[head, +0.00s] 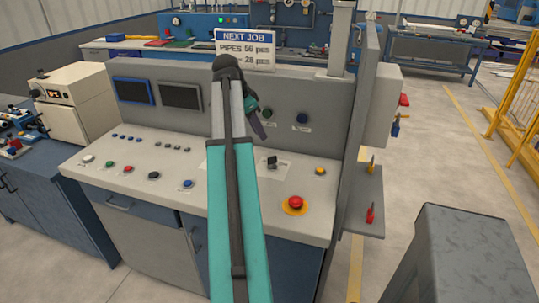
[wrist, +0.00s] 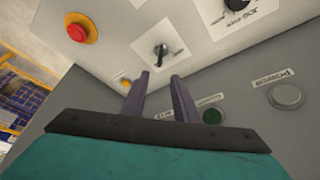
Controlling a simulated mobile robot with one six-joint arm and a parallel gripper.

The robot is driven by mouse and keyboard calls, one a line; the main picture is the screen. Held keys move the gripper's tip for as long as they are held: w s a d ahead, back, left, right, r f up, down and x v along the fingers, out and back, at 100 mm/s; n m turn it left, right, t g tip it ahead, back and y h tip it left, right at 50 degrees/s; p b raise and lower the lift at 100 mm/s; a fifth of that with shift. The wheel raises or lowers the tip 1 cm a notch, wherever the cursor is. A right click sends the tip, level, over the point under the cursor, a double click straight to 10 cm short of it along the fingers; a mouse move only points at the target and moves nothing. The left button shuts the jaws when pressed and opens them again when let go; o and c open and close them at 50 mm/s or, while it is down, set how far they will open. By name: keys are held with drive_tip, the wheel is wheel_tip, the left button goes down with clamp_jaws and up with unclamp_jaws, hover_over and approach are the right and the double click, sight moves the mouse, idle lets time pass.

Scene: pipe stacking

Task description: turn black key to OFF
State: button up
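The black key (head: 272,162) stands in a switch on a white plate on the sloped console top. In the wrist view the key (wrist: 161,50) is a small dark handle with a metallic part, just beyond my fingertips. Its labels are too small to read. My gripper (wrist: 160,75) is open, with an empty gap between its two dark purple fingers. The key lies ahead of this gap, apart from the fingers. In the head view my gripper (head: 262,134) hangs in front of the upright panel, above and behind the key.
A red mushroom button (head: 295,203) on a yellow ring sits to the right of the key, with a small yellow button (head: 320,171) nearby. A black rotary knob (wrist: 236,4) is close by. Green (wrist: 212,117) and dark push buttons (head: 302,118) sit on the upright panel.

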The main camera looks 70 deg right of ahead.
sight(272, 157)
drive_tip(key=shift+p+x, duration=1.15)
drive_tip(key=shift+x, duration=5.3)
clamp_jaws()
